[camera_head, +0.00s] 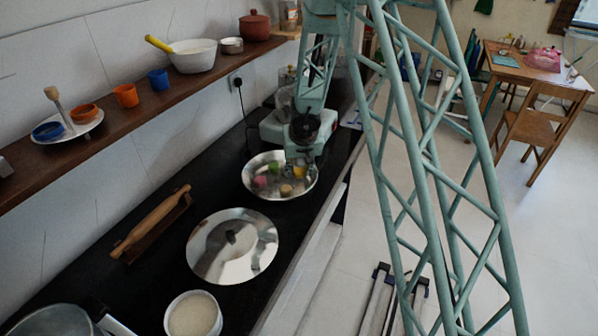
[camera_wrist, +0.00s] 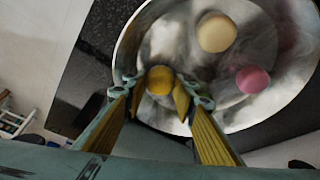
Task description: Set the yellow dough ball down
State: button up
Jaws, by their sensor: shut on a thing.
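The yellow dough ball (camera_wrist: 160,80) sits between the two fingertips of my gripper (camera_wrist: 158,92) in the wrist view, over the steel plate (camera_wrist: 160,40). It also shows as a small yellow spot (camera_head: 299,172) in the head view, under my gripper (camera_head: 299,160). My gripper is shut on it. I cannot tell whether the ball touches the plate. A cream dough ball (camera_wrist: 216,32) and a pink dough ball (camera_wrist: 252,79) lie on the plate. In the head view the plate (camera_head: 256,190) also holds a green dough ball (camera_head: 275,167).
A round steel lid (camera_head: 215,260) lies nearer on the black counter, beside a wooden rolling pin (camera_head: 150,222). A white bowl (camera_head: 193,314) stands at the front. A grinder or mixer stands just behind the plate. A wooden shelf (camera_head: 130,115) with cups runs along the left wall.

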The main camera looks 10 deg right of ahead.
aim_at(299, 170)
jog(key=shift+f, duration=0.2)
jog(key=o, duration=0.5)
jog(key=shift+r, duration=0.15)
jog(key=shift+p+v, duration=1.4)
jog(key=shift+v, duration=0.9)
jog(key=p+v, duration=0.4)
jog(key=v, duration=0.3)
jog(key=shift+r, duration=0.25)
jog(key=shift+s, duration=0.15)
